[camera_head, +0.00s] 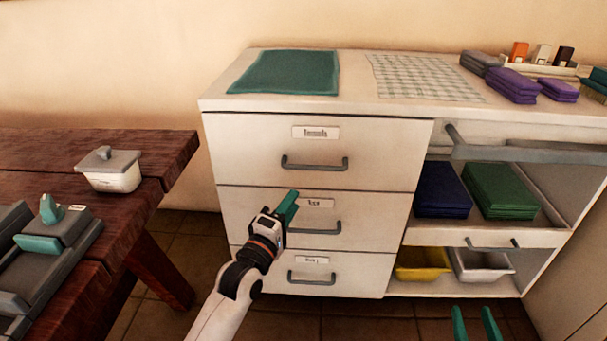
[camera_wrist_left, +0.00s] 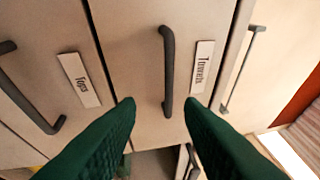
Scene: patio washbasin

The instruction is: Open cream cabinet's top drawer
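The cream cabinet (camera_head: 222,106) has a top drawer (camera_head: 240,145) labelled "Towels", shut flush with the front. Its dark grey bar handle (camera_head: 314,167) is bare in the head view. My left gripper (camera_head: 291,205) is in front of the middle drawer, below the top handle. In the left wrist view its green fingers (camera_wrist_left: 160,108) are spread wide. The top drawer's handle (camera_wrist_left: 167,70) shows beyond and between the fingertips, not gripped. My right gripper (camera_head: 475,322) shows only two separated green fingertips at the lower right edge, empty.
The middle drawer (camera_head: 240,212) and bottom drawer (camera_head: 355,277) are shut. A dark wooden table (camera_head: 160,152) stands at left, with a lidded white container (camera_head: 110,172). Open shelves at right hold folded towels (camera_head: 500,190) and a yellow bin (camera_head: 422,268). A grey rail (camera_head: 530,152) projects there.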

